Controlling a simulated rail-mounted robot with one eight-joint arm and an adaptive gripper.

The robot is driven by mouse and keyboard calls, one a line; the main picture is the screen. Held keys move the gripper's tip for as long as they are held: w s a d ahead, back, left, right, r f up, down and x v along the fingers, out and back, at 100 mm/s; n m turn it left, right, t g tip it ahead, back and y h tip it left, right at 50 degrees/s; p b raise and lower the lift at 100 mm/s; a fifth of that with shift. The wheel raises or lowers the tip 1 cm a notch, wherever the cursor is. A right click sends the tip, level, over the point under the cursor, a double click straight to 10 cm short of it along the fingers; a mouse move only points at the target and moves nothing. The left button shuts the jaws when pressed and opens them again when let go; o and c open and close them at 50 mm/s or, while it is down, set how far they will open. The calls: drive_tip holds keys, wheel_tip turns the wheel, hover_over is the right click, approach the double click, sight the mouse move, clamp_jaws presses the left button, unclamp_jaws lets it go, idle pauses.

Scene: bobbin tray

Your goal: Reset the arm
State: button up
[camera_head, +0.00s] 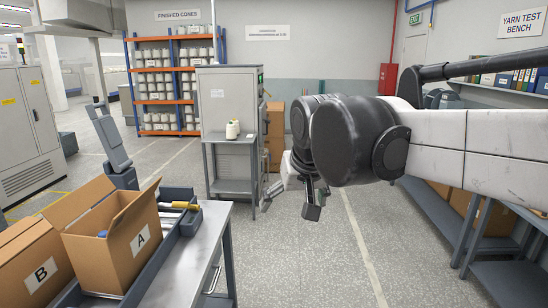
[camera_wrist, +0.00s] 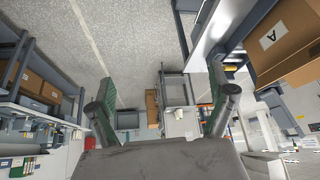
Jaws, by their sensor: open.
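My gripper (camera_head: 312,200) hangs over the open floor in the middle of the head view, in the air and clear of the tables. My own wrist link partly hides it there. In the wrist view my gripper (camera_wrist: 160,80) shows its two green-padded fingers spread wide, with nothing between them. My arm reaches in from the right side of the head view.
An open carton marked A (camera_head: 115,240) and a carton marked B (camera_head: 38,265) stand at the left bench. Beside them is a dark tray (camera_head: 190,222) with a yellow-ended bobbin. A small table (camera_head: 232,140) holds a cone. Right are shelves (camera_head: 495,225). The central aisle is clear.

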drive_tip(key=s+d+f+m+t+h+b, duration=0.1)
drive_tip(key=s+d+f+m+b, duration=0.1)
drive_tip(key=s+d+f, duration=1.3)
drive_tip(key=s+f+b, duration=0.1)
drive_tip(key=s+f, duration=0.1)
drive_tip(key=s, duration=0.1)
drive_tip(key=shift+s+d+b, duration=0.35)
drive_tip(key=shift+d, duration=0.05)
